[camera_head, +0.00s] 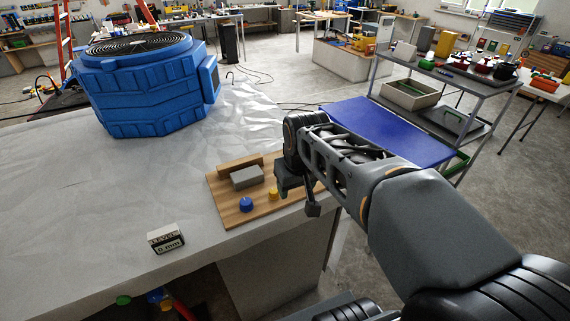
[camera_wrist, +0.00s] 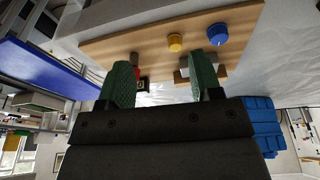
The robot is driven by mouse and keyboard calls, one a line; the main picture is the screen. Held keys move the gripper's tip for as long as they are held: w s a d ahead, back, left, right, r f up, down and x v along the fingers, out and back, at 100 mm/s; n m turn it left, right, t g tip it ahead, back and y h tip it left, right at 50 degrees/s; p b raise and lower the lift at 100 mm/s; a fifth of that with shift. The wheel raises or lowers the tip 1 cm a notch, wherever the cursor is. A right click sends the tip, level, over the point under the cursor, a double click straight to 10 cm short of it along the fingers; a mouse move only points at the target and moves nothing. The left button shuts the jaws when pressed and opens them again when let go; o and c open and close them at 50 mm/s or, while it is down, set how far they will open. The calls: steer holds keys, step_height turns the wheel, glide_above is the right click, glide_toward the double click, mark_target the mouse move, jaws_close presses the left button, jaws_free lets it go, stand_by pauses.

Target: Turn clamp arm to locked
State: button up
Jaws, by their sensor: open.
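A wooden board (camera_head: 228,208) lies on the white-covered table near its right edge. It also shows upside down in the wrist view (camera_wrist: 148,45). A small red part (camera_wrist: 135,59) stands on the board beside the left finger, with a small dark piece (camera_wrist: 142,84) near it. These may belong to the clamp, but I cannot tell the arm's position. My gripper (camera_head: 308,200) is over the right end of the board and hides that part in the head view. In the wrist view my gripper (camera_wrist: 162,62) has its two green fingers apart, with nothing held between them.
The board carries a blue knob (camera_head: 246,204), a yellow knob (camera_head: 273,193), a grey block (camera_head: 247,178) and a wooden block (camera_head: 240,163). A small labelled box (camera_head: 166,239) lies left of the board. A large blue machine (camera_head: 150,85) stands behind. The table between is clear.

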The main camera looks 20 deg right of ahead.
steer(key=w+d+r+n+g+p, duration=0.15)
steer(key=w+d, duration=0.25)
steer(key=w, duration=0.4)
steer(key=w+d+r+m+g+p, duration=0.1)
steer(key=w+d+r, duration=0.2)
steer(key=w+d, duration=0.35)
steer(key=shift+n, duration=0.25)
steer(key=f, duration=0.4)
steer(key=w+a+f, duration=0.1)
steer(key=f, duration=0.8)
steer(key=shift+w+a+f+p, duration=0.15)
steer(key=shift+w+a+p, duration=0.05)
steer(key=shift+a+p, duration=0.2)
jaws_close()
